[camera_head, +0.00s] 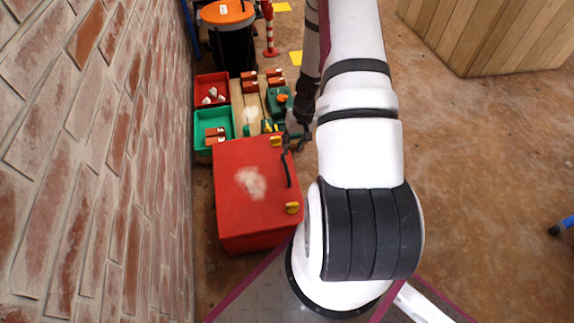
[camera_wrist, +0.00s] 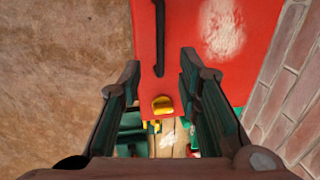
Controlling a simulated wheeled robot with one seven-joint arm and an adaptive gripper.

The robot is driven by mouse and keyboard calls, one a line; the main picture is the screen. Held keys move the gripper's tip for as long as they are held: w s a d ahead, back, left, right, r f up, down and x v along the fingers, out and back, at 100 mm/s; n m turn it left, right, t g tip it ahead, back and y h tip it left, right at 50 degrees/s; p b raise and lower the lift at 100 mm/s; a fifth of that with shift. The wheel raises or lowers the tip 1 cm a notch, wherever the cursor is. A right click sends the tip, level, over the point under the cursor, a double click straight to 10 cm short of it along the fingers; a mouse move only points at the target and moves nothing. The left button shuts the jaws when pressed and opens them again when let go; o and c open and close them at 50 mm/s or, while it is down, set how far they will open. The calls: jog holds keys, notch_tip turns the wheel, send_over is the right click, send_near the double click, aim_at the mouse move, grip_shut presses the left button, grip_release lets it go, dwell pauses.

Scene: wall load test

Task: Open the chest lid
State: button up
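The red chest (camera_head: 235,205) stands beside the brick wall in the head view, with its lid shut. The lid has a pale worn patch, a black bar handle (camera_head: 287,172) and two yellow latches, the far one (camera_head: 276,140) and the near one (camera_head: 292,208). My gripper (camera_head: 297,138) is at the chest's far right corner, partly hidden by my arm. In the wrist view my gripper (camera_wrist: 160,70) is open, its two dark fingers apart with nothing held. One yellow latch (camera_wrist: 162,104) shows between them, apart from both. The black handle (camera_wrist: 159,35) shows above it.
The brick wall (camera_head: 100,160) runs along the left. Behind the chest are a red bin (camera_head: 211,80), a green bin (camera_head: 201,128) and a wooden board with small items. A dark barrel (camera_head: 232,45) stands farther back. The brown floor on the right is mostly clear.

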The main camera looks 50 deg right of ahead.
aim_at(286, 166)
jog(key=f+b, duration=0.1)
jog(key=f, duration=0.2)
jog(key=a+f+b, duration=0.1)
jog(key=f, duration=0.2)
jog(key=w+f+b, duration=0.1)
jog(key=f, duration=0.3)
jog(key=shift+a, duration=0.35)
grip_shut()
